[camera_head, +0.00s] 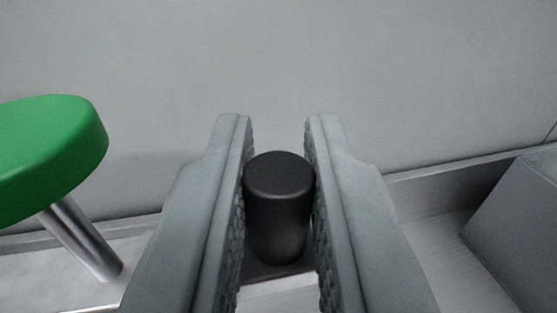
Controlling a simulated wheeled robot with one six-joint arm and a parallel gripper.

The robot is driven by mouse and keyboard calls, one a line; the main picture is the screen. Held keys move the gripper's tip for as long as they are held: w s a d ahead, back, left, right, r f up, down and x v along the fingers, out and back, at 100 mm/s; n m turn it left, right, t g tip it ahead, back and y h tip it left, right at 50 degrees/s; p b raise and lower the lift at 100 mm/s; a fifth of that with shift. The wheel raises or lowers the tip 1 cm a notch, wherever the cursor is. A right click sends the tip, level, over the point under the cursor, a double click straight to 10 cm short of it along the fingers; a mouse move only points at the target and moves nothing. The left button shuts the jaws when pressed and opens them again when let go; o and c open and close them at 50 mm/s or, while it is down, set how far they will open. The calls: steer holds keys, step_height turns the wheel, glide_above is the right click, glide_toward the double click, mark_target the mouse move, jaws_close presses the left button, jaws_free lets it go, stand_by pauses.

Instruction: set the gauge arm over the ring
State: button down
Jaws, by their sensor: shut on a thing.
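My gripper (278,135) is shut on a black cylindrical knob (279,178). The knob sits between the two grey textured finger pads, and its round top faces the camera. I cannot tell whether the knob belongs to the gauge arm. No ring can be made out in this view. What lies below the knob is mostly hidden by the fingers.
A green round disc (50,150) on a metal post (82,240) stands close on the left. A grey block (520,230) is at the lower right. A plain grey wall (280,60) rises behind, above a light ledge.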

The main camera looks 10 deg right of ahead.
steer(key=shift+s, duration=0.2)
steer(key=s+a+m+g+h, duration=0.3)
steer(key=s+m+g+h, duration=0.3)
steer(key=s+h, duration=0.4)
steer(key=shift+a+m, duration=0.3)
steer(key=shift+m, duration=0.5)
stand_by(0.3)
steer(key=c, duration=1.4)
jaws_free()
steer(key=shift+c, duration=0.2)
steer(key=shift+s, duration=0.1)
